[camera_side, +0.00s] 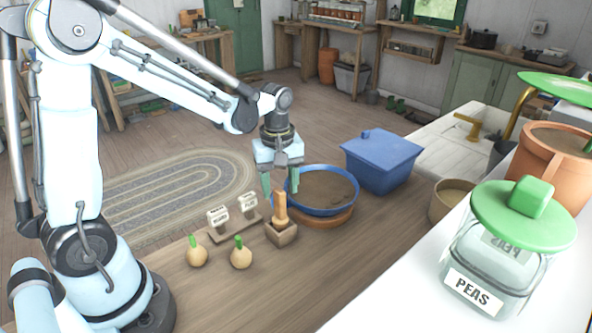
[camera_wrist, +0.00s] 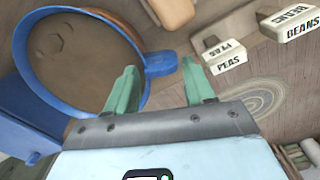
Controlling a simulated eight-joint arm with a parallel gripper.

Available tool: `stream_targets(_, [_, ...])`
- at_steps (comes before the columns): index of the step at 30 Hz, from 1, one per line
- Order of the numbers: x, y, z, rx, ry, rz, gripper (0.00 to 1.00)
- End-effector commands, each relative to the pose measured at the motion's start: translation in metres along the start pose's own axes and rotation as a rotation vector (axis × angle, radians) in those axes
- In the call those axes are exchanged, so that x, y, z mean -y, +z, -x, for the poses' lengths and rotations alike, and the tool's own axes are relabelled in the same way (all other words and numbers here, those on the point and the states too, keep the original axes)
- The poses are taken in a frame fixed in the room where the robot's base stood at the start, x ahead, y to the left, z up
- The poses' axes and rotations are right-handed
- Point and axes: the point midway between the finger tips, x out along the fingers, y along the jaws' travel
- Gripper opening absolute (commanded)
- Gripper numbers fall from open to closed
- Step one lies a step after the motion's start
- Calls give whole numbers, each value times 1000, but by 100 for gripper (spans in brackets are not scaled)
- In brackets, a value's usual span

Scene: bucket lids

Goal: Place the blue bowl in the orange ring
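The blue bowl (camera_side: 342,210) is a round, shallow dish with a blue rim and brown inside. It sits on the orange ring (camera_side: 327,222), which shows below its front edge. In the wrist view the blue bowl (camera_wrist: 32,75) has a short blue tab, and part of the orange ring (camera_wrist: 118,18) shows beyond its rim. I cannot tell whether the bowl is fully seated. My gripper (camera_side: 280,186) points down at the bowl's left edge. Its fingers are apart and empty. In the wrist view the tab appears between the fingertips (camera_wrist: 160,72); contact is unclear.
A blue lidded box (camera_side: 382,165) stands behind right of the bowl. A small wooden holder (camera_side: 281,234) with a peg, label signs (camera_side: 218,217) and two onion-like bulbs (camera_side: 241,254) are in front left. A green-lidded peas jar (camera_side: 500,260) stands on the white counter at right.

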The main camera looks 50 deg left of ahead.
Motion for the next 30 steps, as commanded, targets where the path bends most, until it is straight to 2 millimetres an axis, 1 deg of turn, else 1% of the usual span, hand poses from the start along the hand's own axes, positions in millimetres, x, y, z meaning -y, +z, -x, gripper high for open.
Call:
stream_targets(9, [0,0,1,0,0,0,61])
stream_targets(14, [0,0,8,0,0,0,61])
stream_targets(17, [0,0,20,0,0,0,61])
stream_targets(30, [0,0,90,0,0,0,61])
